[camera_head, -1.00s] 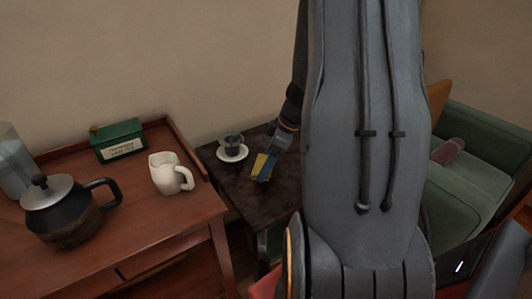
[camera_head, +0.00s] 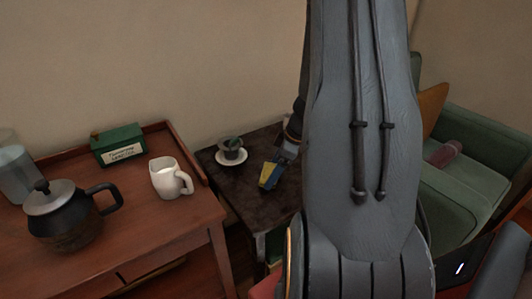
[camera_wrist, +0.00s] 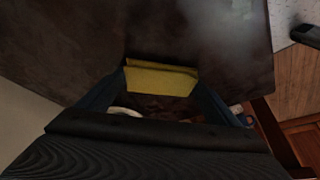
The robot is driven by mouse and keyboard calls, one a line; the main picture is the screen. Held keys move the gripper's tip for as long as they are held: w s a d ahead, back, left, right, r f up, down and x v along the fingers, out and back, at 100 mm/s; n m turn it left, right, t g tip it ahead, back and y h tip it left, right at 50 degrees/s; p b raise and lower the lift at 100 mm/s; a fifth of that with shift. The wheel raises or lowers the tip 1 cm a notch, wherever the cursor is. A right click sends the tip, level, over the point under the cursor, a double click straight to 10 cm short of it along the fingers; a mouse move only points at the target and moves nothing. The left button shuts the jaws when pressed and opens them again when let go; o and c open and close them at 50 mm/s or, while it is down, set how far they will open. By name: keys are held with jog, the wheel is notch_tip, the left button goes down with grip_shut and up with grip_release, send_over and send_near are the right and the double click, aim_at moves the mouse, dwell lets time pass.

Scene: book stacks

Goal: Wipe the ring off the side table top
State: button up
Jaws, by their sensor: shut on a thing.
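The side table (camera_head: 237,187) has a dark, mottled top, which fills much of the wrist view (camera_wrist: 75,40). My gripper (camera_head: 273,171) is low over the right part of this top, with its blue fingers shut on a yellow sponge (camera_head: 266,173). The sponge shows between the fingertips in the wrist view (camera_wrist: 160,78). It looks close to or touching the top; I cannot tell which. I cannot make out a clear ring; a faint pale patch shows on the top in the wrist view. My arm hides the table's right side.
A cup (camera_head: 231,146) on a white saucer (camera_head: 232,158) stands at the table's back left. On the left, a wooden cabinet (camera_head: 140,228) holds a white mug (camera_head: 166,178), a dark kettle (camera_head: 62,222), a green box (camera_head: 118,146) and a glass jar (camera_head: 14,172). A green sofa (camera_head: 475,165) is right.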

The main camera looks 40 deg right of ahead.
aim_at(265, 174)
jog(key=a+b, duration=0.1)
jog(key=a, duration=0.2)
jog(key=shift+w+a+r+b, duration=0.1)
jog(key=shift+a+b, duration=0.05)
jog(key=shift+b, duration=0.25)
jog(key=shift+r+p, duration=2.2)
jog(key=shift+r, duration=1.65)
